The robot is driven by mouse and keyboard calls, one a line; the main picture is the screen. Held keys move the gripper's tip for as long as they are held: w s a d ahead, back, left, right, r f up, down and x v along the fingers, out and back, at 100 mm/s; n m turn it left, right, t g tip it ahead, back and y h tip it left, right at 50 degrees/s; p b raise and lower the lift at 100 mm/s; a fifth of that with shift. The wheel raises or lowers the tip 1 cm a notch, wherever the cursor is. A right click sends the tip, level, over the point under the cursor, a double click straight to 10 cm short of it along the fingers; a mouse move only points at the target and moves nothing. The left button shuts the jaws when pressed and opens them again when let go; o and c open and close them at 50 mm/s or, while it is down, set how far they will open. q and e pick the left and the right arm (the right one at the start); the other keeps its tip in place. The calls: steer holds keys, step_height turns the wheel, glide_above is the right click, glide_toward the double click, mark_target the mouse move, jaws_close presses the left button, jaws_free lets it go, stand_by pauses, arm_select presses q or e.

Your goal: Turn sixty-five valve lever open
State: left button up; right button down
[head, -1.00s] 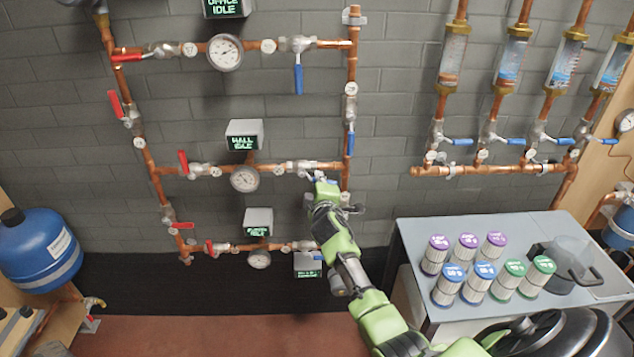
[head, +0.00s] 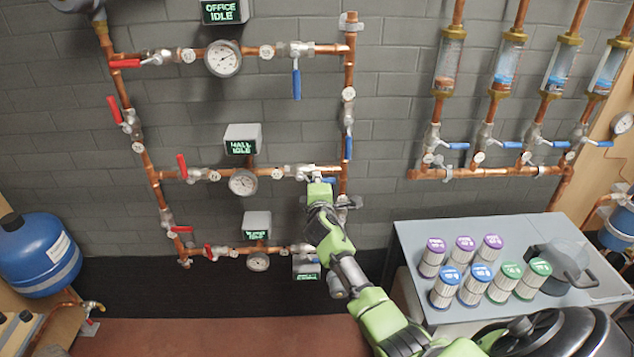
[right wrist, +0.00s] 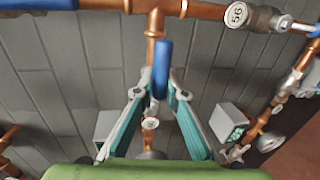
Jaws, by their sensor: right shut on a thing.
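The valve (head: 302,171) with the blue lever (head: 329,181) sits at the right end of the HALL branch pipe. My right gripper (head: 318,187) is at this lever, partly hiding the valve. In the right wrist view, the two fingers (right wrist: 160,87) close on the sides of the blue lever (right wrist: 162,66). The lever lies roughly in line with the copper branch pipe behind it and points toward the tee on the riser. A round tag (right wrist: 150,123) shows between the fingers, its number too small to read. My left gripper is out of view.
A valve tag (right wrist: 238,14), apparently 56, is near the tee. Another blue lever (head: 348,147) is on the riser above my gripper. The HALL display (head: 243,139) and gauge (head: 243,182) are to the left. A grey table (head: 408,245) with several filter cartridges stands to the right.

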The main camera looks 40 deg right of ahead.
steer(key=c, duration=2)
jaws_free()
steer(key=shift+c, duration=0.2)
steer(key=v, duration=1.2)
